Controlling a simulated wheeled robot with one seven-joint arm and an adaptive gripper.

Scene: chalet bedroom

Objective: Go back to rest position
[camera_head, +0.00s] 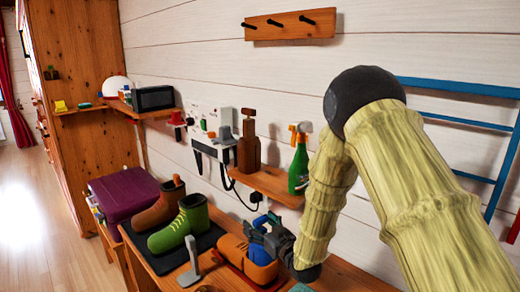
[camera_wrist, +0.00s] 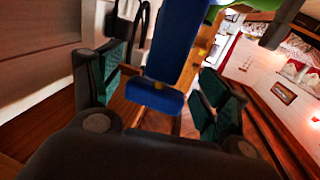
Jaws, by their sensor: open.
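My gripper (camera_head: 268,232) is low over the table at the lower middle of the head view, at the orange-brown shoe (camera_head: 232,250). A blue object (camera_head: 262,254) shows just under the gripper, at the shoe. In the wrist view the two green-padded fingers of my gripper (camera_wrist: 161,68) stand apart. The blue object (camera_wrist: 172,50) lies between them in that picture, with room on both sides. Whether a finger touches it, and where its lower end rests, I cannot tell.
The wooden table (camera_head: 345,278) holds a green boot (camera_head: 180,226) and a brown boot (camera_head: 157,206) on a dark mat. A grey upright tool (camera_head: 190,262) stands in front. A shelf (camera_head: 272,184) with a green spray bottle (camera_head: 298,165) is close behind my arm.

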